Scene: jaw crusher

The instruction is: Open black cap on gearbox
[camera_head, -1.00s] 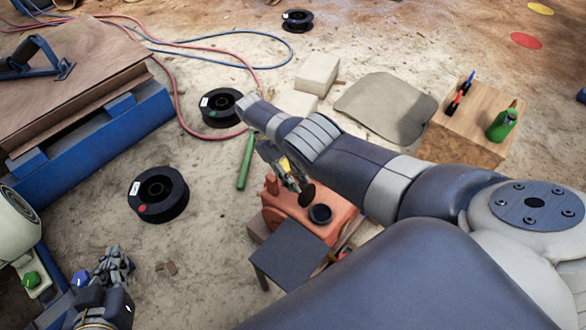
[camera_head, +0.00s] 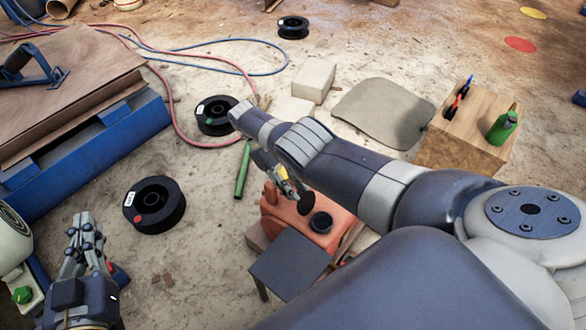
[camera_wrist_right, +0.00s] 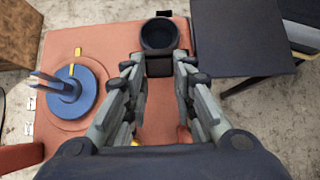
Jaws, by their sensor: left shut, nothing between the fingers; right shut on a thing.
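The orange gearbox (camera_head: 290,215) stands near the middle of the head view and fills much of the right wrist view (camera_wrist_right: 110,50). A round black collar with a dark hollow (camera_head: 321,222) is on its top; it also shows in the wrist view (camera_wrist_right: 159,35). My right gripper (camera_head: 299,190) is shut on the black cap (camera_head: 306,201), beside the collar. In the wrist view the cap (camera_wrist_right: 159,67) is a dark piece between the fingertips, touching or very near the collar. Whether a hinge joins them is hidden. My left gripper (camera_head: 84,222) is shut and empty at lower left.
A dark table-like plate (camera_head: 290,264) stands just in front of the gearbox. A blue round part with prongs (camera_wrist_right: 66,92) rises from the gearbox's left in the wrist view. A wooden box (camera_head: 465,140) stands at right, a black spool (camera_head: 154,204) at left.

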